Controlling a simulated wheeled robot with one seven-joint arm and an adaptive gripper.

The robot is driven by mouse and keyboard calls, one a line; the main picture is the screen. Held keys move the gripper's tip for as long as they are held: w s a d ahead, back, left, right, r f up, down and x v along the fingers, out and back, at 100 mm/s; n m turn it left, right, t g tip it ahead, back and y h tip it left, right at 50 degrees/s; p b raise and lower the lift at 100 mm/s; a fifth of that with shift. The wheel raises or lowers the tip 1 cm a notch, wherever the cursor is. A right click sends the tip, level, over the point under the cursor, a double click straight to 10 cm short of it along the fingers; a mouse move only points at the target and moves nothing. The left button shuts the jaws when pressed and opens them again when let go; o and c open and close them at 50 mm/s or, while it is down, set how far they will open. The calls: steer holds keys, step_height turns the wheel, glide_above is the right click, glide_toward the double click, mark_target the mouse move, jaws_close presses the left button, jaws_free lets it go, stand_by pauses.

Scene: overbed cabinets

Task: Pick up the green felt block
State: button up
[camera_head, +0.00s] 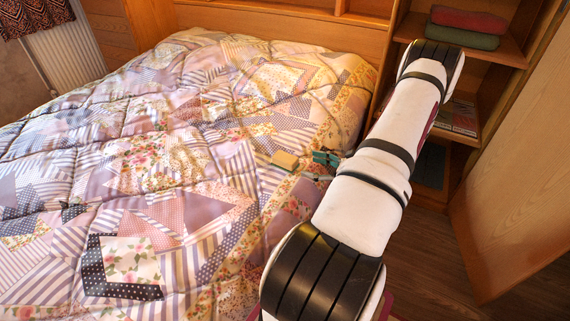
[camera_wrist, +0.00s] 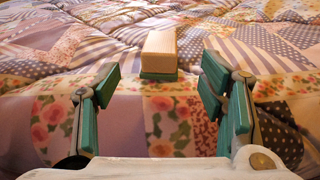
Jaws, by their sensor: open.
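The block (camera_wrist: 159,46) lies on the patchwork quilt, with a pale tan body and a green layer along its bottom. It also shows in the head view (camera_head: 285,160), small, just left of my gripper. My gripper (camera_wrist: 158,84) is open, its teal fingers spread to the left and right in the wrist view. The block is beyond the fingertips, roughly centred in the gap, and not touched. In the head view my gripper (camera_head: 325,158) is low over the bed's right side, partly hidden by my arm.
The quilt-covered bed (camera_head: 140,150) fills the left and middle. Shelves at the right hold a red folded item (camera_head: 468,19) and a green one (camera_head: 462,36). A wooden panel (camera_head: 515,190) stands at the far right. The quilt around the block is clear but uneven.

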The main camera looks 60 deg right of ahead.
mark_target(289, 158)
steer(key=w, duration=0.2)
steer(key=w+b, duration=0.1)
steer(key=w, duration=0.2)
steer(key=w+b, duration=0.1)
steer(key=w, duration=0.2)
steer(key=shift+w+a+f, duration=0.1)
steer(key=shift+a+f, duration=0.2)
steer(key=shift+c, duration=0.5)
steer(key=c, duration=1.2)
